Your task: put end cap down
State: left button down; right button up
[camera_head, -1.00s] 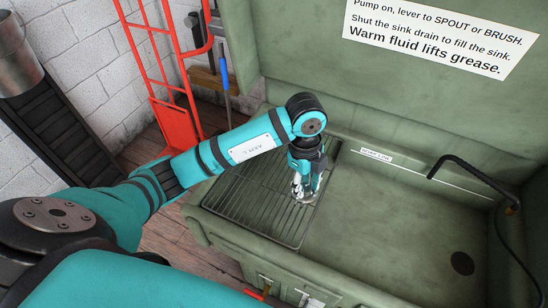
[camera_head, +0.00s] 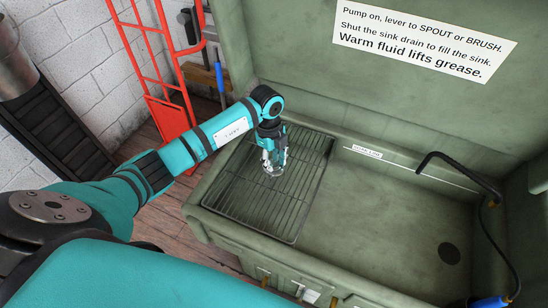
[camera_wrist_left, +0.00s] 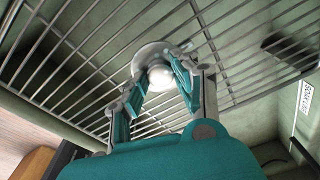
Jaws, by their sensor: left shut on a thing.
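My left gripper (camera_head: 274,158) points down over the wire rack (camera_head: 250,213) at the left of the green sink. It is shut on the end cap (camera_head: 275,171), a small pale metal piece. In the left wrist view, the end cap (camera_wrist_left: 157,62) is round and silvery with a flared rim, and it sits between the fingertips (camera_wrist_left: 163,85). The rack bars lie just behind it. I cannot tell whether the cap touches the bars. My right gripper is not in view.
The open sink basin (camera_head: 375,230) with a dark drain (camera_head: 449,253) lies right of the rack. A black spout (camera_head: 458,165) rises at the right. A sign (camera_head: 425,38) is on the back panel. A red hand truck (camera_head: 166,75) stands at the left.

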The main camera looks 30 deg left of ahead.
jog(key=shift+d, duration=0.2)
pick_arm(q)
jog(key=shift+f, duration=0.15)
jog(key=c, duration=1)
grip_release()
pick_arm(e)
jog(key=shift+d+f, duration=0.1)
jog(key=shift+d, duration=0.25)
pick_arm(q)
jog(key=shift+r, duration=0.35)
notch_tip(320, 180, up, 12)
jog(key=a+b, duration=0.1)
jog(key=b, duration=0.1)
jog(key=shift+f, duration=0.2)
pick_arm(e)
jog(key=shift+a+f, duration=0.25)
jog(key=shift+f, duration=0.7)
